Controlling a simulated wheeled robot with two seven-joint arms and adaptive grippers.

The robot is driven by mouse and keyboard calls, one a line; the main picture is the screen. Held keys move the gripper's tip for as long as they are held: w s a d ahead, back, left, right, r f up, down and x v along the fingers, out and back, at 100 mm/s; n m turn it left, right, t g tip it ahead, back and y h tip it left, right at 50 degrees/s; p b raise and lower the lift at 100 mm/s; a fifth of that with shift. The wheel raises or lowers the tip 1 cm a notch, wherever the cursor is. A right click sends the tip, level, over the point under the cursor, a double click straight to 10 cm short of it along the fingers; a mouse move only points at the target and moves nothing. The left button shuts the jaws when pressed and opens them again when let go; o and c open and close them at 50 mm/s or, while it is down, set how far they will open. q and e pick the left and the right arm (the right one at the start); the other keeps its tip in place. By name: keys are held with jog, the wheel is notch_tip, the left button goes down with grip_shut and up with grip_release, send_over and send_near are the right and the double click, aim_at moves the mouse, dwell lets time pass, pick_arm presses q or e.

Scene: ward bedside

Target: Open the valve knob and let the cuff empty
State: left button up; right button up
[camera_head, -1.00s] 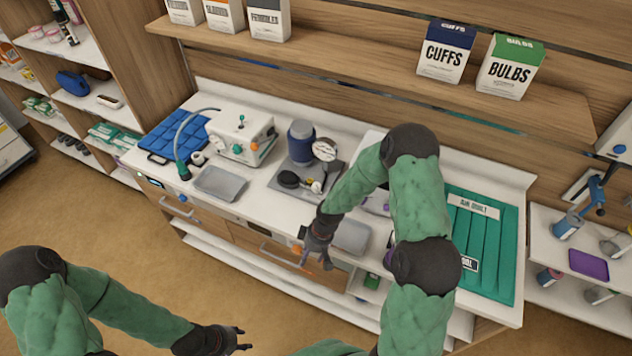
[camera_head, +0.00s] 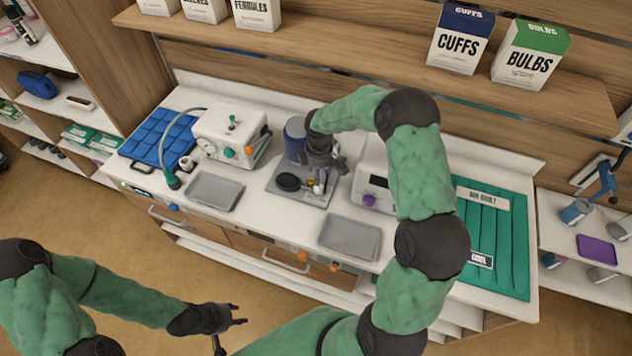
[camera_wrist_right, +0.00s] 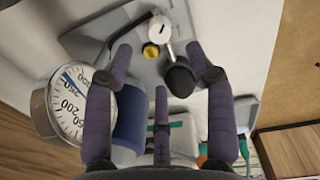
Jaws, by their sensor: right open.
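The blue cuff (camera_head: 294,136) is wrapped on an upright cylinder on a grey board (camera_head: 272,189). The round gauge (camera_wrist_right: 70,107) fills the left of the right wrist view, its needle near the 250 mark. It is mostly hidden behind my right gripper in the head view. A black bulb (camera_head: 288,182) lies on the board; it also shows in the right wrist view (camera_wrist_right: 180,78). Beside it are a small yellow knob (camera_wrist_right: 151,51) and a white round piece (camera_wrist_right: 158,28). My right gripper (camera_wrist_right: 160,55) is open above these, empty. My left gripper (camera_head: 240,315) is open and empty, off the counter front.
A white pump box (camera_head: 228,130) and blue pad (camera_head: 160,138) stand left of the board. Grey trays (camera_head: 214,191) and (camera_head: 348,236) lie on the counter front. A white unit with a purple knob (camera_head: 370,200) and a green mat (camera_head: 495,240) are at right.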

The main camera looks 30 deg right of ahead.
aim_at(319, 189)
jog(key=f, duration=0.9)
jog(key=shift+w+d+f, duration=0.1)
jog(key=shift+w+f, duration=0.1)
jog(key=shift+w, duration=0.1)
grip_shut()
